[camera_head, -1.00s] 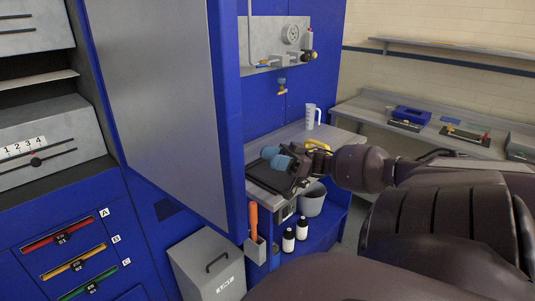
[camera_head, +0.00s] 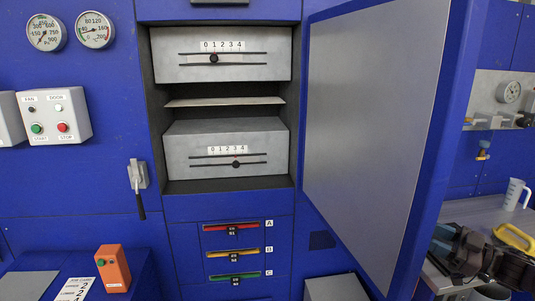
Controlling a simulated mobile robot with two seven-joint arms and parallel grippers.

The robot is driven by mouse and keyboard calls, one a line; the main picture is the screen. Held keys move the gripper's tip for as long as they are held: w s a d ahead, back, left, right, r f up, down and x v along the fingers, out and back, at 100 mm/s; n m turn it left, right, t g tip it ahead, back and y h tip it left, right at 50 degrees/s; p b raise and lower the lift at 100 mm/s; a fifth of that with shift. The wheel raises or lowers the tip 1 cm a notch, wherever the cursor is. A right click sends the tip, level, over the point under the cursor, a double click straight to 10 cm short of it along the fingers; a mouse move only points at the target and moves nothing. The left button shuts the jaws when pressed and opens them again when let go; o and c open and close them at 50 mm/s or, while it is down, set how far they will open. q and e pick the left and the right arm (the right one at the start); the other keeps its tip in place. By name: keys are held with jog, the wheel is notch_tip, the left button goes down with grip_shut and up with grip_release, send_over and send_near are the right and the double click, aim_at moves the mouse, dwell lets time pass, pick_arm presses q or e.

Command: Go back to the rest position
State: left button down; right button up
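The blue dryer (camera_head: 80,180) fills the view, with its door (camera_head: 365,120) swung open toward the right. Its opening shows two grey boxes with sliders, the upper (camera_head: 250,70) and the lower (camera_head: 205,170), with a thin plate (camera_head: 225,101) between them. Part of my dark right gripper (camera_head: 445,252) shows at the lower right, beyond the door's edge, over the side bench. The door edge hides part of it, so I cannot tell whether it is open or shut. My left gripper is not in view.
The open door stands between the dryer's front and my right arm. A measuring jug (camera_head: 515,194) and a yellow-handled item (camera_head: 513,238) stand on the bench (camera_head: 470,210). An orange box (camera_head: 113,268) sits at the lower left. A lever (camera_head: 138,190) projects from the dryer's front.

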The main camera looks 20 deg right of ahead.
jog(key=s+a+f+m+g+h, duration=0.2)
jog(key=a+f+h, duration=0.35)
jog(key=f, duration=0.55)
jog(key=s+a+f+m+g+h, duration=0.15)
jog(key=s+a+f+h, duration=0.35)
jog(key=f, duration=0.6)
jog(key=s+a+f+m+g, duration=0.1)
jog(key=a+f+m, duration=0.1)
jog(key=a, duration=0.8)
jog(key=s+a+f+m, duration=0.1)
jog(key=a+f+m, duration=0.2)
jog(key=a, duration=0.8)
jog(key=shift+s+a+f+g+y, duration=0.15)
jog(key=shift+a+g+y, duration=0.1)
jog(key=shift+g+y, duration=0.1)
jog(key=shift+d, duration=0.1)
